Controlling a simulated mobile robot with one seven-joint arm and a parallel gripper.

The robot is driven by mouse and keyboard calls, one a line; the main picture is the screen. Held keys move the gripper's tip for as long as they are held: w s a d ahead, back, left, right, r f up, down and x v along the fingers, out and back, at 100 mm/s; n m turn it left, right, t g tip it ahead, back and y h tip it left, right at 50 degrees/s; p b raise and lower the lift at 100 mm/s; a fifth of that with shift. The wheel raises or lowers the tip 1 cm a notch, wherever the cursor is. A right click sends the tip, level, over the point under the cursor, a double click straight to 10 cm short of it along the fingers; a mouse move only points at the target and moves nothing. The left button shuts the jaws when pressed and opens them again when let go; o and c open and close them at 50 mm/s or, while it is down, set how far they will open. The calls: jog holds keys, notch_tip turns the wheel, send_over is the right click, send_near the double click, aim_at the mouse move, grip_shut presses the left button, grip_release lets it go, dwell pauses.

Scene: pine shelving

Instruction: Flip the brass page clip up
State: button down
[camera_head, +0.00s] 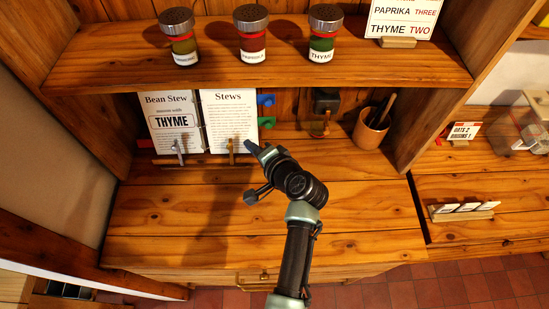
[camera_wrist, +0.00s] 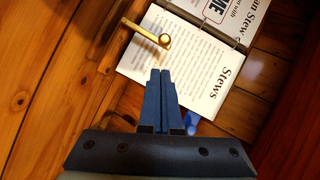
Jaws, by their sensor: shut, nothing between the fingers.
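The brass page clip (camera_head: 231,151) stands at the lower edge of the right-hand "Stews" page (camera_head: 229,115) of the open recipe book. In the wrist view the brass clip (camera_wrist: 146,33) is a thin rod with a round knob, lying over the page's edge. A silver clip (camera_head: 178,151) stands at the left "Bean Stew" page (camera_head: 170,122). My gripper (camera_head: 252,148) is just right of the brass clip in the head view. In the wrist view my gripper (camera_wrist: 160,75) has its blue fingers together, empty, over the page, apart from the knob.
Three spice jars (camera_head: 252,35) stand on the shelf above the book. A pen cup (camera_head: 371,130) and a small dark item with a brass stem (camera_head: 322,120) stand to the right. The counter's front is clear.

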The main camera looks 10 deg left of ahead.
jog(key=b+v, duration=0.1)
jog(key=v, duration=0.9)
jog(key=shift+b, duration=0.35)
jog(key=shift+s+a, duration=0.1)
